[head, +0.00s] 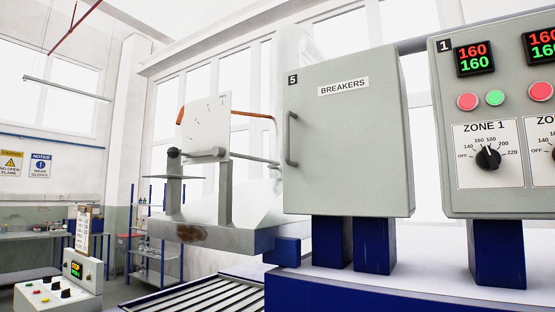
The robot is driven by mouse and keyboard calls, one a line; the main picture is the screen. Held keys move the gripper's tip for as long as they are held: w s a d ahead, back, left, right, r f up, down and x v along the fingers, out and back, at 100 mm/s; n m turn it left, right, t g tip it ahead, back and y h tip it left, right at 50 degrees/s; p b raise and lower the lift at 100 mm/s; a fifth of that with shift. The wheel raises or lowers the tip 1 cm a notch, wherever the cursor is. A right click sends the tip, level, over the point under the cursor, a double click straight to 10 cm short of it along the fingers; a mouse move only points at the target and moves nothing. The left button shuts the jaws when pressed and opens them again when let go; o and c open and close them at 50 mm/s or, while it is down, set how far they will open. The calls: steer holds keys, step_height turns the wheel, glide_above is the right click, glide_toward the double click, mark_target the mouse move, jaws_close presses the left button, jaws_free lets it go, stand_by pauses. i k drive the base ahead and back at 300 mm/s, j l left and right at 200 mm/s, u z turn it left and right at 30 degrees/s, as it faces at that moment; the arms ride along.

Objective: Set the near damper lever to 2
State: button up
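A grey cabinet marked 5 BREAKERS (352,145), its door shut, stands centre right. A panel marked 1 (515,130) with displays, buttons and a ZONE 1 knob is at right. A slatted roller bed (200,297) and a small control console (60,290) are lower left.

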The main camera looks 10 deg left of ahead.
mark_target(172, 153)
steer(key=u, duration=0.9)
